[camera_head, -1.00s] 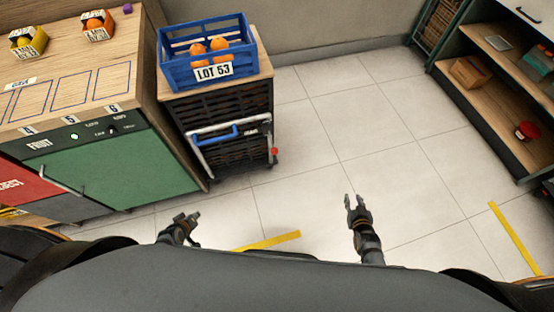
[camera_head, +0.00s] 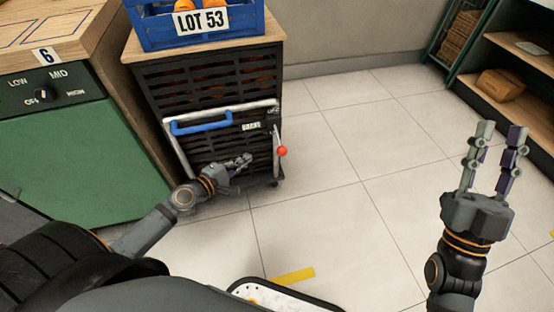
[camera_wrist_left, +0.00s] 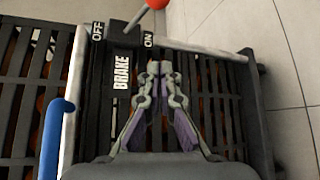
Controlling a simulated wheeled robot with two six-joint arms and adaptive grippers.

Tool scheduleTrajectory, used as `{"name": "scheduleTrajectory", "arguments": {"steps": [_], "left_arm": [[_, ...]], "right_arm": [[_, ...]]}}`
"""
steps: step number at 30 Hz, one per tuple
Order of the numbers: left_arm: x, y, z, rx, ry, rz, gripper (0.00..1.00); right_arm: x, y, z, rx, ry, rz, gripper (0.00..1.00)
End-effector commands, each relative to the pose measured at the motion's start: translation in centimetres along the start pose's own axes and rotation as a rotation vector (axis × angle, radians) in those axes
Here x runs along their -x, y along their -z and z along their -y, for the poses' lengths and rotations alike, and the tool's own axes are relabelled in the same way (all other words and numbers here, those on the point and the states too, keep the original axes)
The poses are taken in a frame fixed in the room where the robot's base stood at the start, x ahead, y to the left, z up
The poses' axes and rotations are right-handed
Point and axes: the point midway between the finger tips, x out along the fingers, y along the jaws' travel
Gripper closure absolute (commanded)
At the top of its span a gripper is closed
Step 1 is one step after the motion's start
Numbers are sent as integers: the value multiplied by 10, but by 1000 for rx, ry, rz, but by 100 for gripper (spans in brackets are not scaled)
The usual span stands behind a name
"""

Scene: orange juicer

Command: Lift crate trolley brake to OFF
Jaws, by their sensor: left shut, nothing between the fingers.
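The crate trolley (camera_head: 210,90) stands left of centre in the head view. Its brake lever has a red ball knob (camera_head: 282,151) on the trolley's right side. In the left wrist view the red knob (camera_wrist_left: 156,3) is at the top edge, its rod slanting down to the BRAKE plate (camera_wrist_left: 121,75). The rod lies between the OFF and ON labels. My left gripper (camera_head: 246,159) is shut and empty in front of the trolley, left of and slightly below the knob, apart from it. It also shows in the left wrist view (camera_wrist_left: 160,68). My right gripper (camera_head: 502,128) is open and empty at the right.
The trolley has a silver frame with a blue handle (camera_head: 201,122) and carries a blue crate (camera_head: 205,32) marked LOT 53. A green cabinet (camera_head: 70,160) stands to the left. Shelves (camera_head: 515,100) stand at the right. The tiled floor between is clear.

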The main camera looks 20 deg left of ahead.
Motion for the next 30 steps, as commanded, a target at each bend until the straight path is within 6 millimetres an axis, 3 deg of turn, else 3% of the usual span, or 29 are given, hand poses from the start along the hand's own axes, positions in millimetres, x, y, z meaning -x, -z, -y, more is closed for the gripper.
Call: {"name": "scheduleTrajectory", "arguments": {"steps": [11, 17, 22, 25, 30], "left_arm": [[0, -2, -2, 6, -3, 4, 100], [-10, -1, -4, 6, -7, 1, 100], [-26, -2, -4, 9, -6, 3, 100], [-50, -2, -4, 9, -9, 3, 100], [-84, -1, -1, 8, -5, 4, 100]], "right_arm": [[-1, 2, 0, -1, 0, -3, 70], [4, -21, -1, -8, -5, 103, 70], [17, -56, -1, -18, -10, 262, 70], [20, -62, -1, -20, -11, 287, 70], [10, -36, -1, -12, -7, 162, 70]]}}
